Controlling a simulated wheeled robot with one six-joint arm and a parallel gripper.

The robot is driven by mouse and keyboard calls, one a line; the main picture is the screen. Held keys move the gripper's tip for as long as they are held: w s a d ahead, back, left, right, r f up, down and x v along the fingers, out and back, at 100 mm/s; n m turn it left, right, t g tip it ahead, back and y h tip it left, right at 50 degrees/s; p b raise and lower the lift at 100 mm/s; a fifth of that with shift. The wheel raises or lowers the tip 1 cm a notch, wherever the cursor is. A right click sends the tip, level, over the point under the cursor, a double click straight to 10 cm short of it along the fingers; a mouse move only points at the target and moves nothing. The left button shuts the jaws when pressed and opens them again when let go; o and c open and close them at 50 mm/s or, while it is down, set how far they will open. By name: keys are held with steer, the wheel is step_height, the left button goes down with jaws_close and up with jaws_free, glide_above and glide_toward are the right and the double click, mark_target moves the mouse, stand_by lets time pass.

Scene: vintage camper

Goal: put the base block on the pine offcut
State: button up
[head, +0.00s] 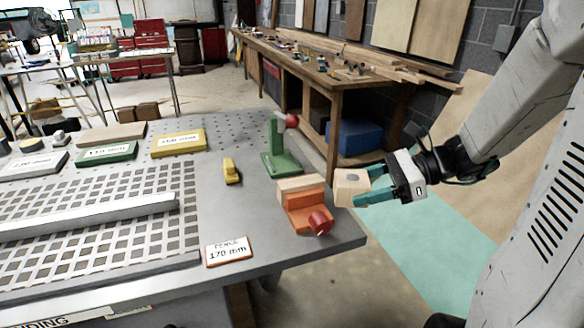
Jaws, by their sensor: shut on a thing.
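A small pale wooden block (351,188) with a dark round spot on its top is in my gripper (372,187); I take it as the base block. The teal fingers are shut on its right side. The block appears just right of the orange clamp-like fixture, in the air by the table's right edge. A pale wood piece (301,183) sits at the back of that fixture. A flat pale board (112,134) lies at the back left of the table. I cannot tell for certain which of these two is the pine offcut.
The orange fixture (306,211) has a red knob. A green stand (278,150) with a red ball is behind it. A small yellow object (231,171), a label card (228,251) and a long metal bar (88,216) lie further left. Bare grey tabletop surrounds the yellow object.

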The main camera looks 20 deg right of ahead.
glide_above(311, 181)
steer(key=shift+s+f, duration=0.15)
steer(key=shift+f, duration=2.25)
steer(key=shift+f, duration=0.2)
steer(key=o, duration=1)
steer(key=shift+o, duration=0.2)
